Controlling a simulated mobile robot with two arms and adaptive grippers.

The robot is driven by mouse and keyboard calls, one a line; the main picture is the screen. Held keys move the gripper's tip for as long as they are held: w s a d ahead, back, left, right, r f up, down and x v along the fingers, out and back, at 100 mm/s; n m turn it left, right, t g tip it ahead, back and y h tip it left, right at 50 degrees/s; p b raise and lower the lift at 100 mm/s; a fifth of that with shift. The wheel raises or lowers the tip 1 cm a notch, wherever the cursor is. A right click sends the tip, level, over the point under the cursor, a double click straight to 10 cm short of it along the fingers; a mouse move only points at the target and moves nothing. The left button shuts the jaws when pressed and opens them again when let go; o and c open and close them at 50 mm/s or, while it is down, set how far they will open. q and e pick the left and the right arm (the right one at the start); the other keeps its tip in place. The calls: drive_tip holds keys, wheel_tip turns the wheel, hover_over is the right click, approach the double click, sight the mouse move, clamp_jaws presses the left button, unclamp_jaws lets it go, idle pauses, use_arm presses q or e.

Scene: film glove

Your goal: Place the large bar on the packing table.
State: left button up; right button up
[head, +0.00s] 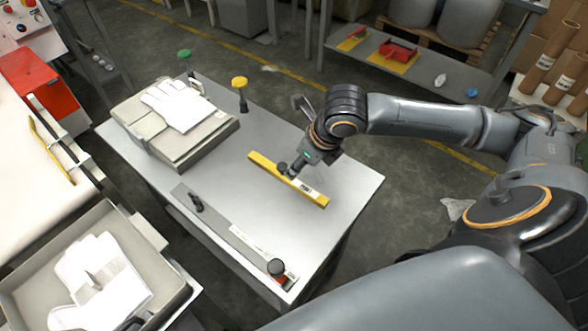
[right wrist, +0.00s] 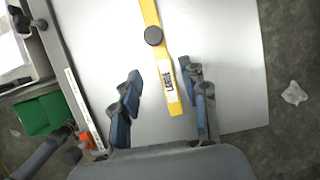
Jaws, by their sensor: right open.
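The large bar (head: 262,164) is yellow, with a dark round knob and a white label. It lies flat on the grey metal table (head: 345,178), near its right part. In the right wrist view the bar (right wrist: 151,14) runs between my open fingers, its label reading "LARGE". My right gripper (head: 294,172) is open above the bar, close to the knob; it also shows in the right wrist view (right wrist: 162,84). I cannot tell whether a finger touches the bar. My left gripper is not in view.
A grey strip (head: 218,226) with dark knobs lies along the table's near edge. A grey block (head: 200,150) with white gloves (head: 173,104) sits at the far left. Green (head: 184,54) and yellow (head: 239,82) knobs stand at the back edge. A tray (head: 28,285) holds more gloves.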

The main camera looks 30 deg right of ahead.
drive_tip(key=v, duration=0.4)
drive_tip(key=shift+s+r, duration=0.15)
drive_tip(key=shift+r, duration=0.15)
